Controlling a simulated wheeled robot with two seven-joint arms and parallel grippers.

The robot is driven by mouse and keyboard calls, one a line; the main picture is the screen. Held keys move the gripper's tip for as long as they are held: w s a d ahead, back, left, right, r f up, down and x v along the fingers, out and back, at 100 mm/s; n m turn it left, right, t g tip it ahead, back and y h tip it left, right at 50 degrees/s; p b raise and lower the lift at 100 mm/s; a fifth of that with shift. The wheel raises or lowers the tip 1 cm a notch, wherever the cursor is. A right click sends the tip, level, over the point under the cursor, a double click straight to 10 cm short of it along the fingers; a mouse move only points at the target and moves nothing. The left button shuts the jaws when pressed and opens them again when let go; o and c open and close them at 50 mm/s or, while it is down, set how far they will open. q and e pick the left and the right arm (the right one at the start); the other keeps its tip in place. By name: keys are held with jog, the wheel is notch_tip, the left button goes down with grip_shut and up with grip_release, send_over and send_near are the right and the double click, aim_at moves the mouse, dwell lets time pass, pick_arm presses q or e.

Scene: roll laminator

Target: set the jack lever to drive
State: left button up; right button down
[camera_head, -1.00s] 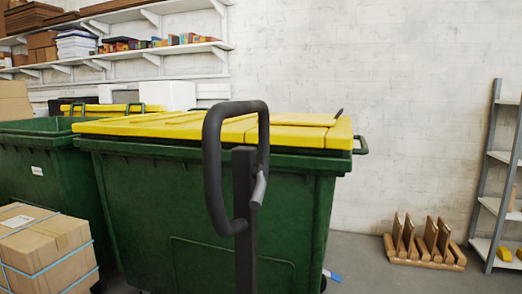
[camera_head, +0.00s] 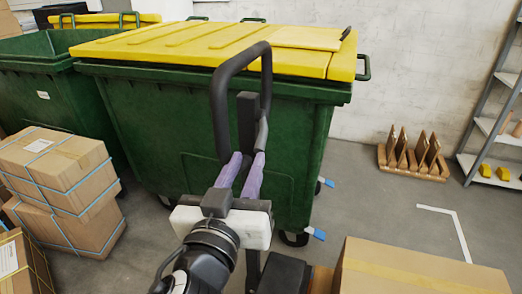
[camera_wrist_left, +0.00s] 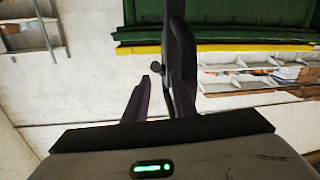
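The jack's handle (camera_head: 219,105) is a dark loop on an upright post (camera_head: 247,118), standing in front of a green bin. The jack lever (camera_head: 262,132) is a small grey piece at the loop's right side, low down. My left gripper (camera_head: 243,158) has its purple fingers apart, pointing up at the bottom of the loop, just below the lever. In the left wrist view the fingers (camera_wrist_left: 158,85) are spread, and a small rounded tip (camera_wrist_left: 157,67), perhaps the lever's, shows near the gap. Contact cannot be told. My right gripper is not in view.
A green bin with a yellow lid (camera_head: 200,45) stands close behind the handle. Strapped cartons (camera_head: 60,165) are stacked at left. A large carton (camera_head: 420,272) is at the lower right.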

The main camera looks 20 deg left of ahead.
aim_at(257, 148)
pick_arm(q)
jog(key=shift+h, duration=0.3)
jog(key=w+b, duration=0.7)
jog(key=b, duration=0.1)
jog(key=shift+w, duration=0.8)
grip_shut()
